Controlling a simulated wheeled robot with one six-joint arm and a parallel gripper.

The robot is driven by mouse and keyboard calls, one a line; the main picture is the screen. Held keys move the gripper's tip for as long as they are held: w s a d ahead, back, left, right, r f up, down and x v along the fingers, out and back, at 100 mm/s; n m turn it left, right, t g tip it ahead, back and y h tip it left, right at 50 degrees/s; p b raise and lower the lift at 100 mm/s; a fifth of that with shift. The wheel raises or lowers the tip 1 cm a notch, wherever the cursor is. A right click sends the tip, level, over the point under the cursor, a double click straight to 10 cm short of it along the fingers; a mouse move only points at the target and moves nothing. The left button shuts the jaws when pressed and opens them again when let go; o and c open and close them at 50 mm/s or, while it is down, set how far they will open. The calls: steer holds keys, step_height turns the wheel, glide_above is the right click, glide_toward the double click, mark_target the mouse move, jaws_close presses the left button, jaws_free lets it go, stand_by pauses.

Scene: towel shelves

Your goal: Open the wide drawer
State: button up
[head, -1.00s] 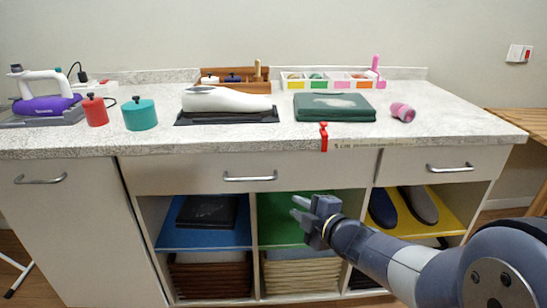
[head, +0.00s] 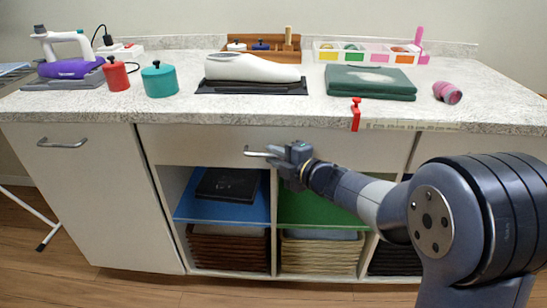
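The wide drawer (head: 200,145) is the long pale front under the countertop, and it looks closed, flush with the cabinet. Its metal bar handle (head: 257,153) shows at its left end; my gripper hides the rest. My gripper (head: 280,155) is at the right part of the handle, overlapping it in the head view. Its fingers point left towards the bar. I cannot tell whether the fingers are around the handle, touching it or only in front of it.
Open shelves below hold a black item on a blue board (head: 232,208) and woven baskets (head: 318,253). A red clamp (head: 356,114) hangs on the counter edge above the drawer. A cabinet door (head: 85,200) stands left.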

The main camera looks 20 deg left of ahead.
steer(key=shift+w+a, duration=0.2)
steer(key=shift+a, duration=0.1)
steer(key=shift+c, duration=0.3)
jaws_close()
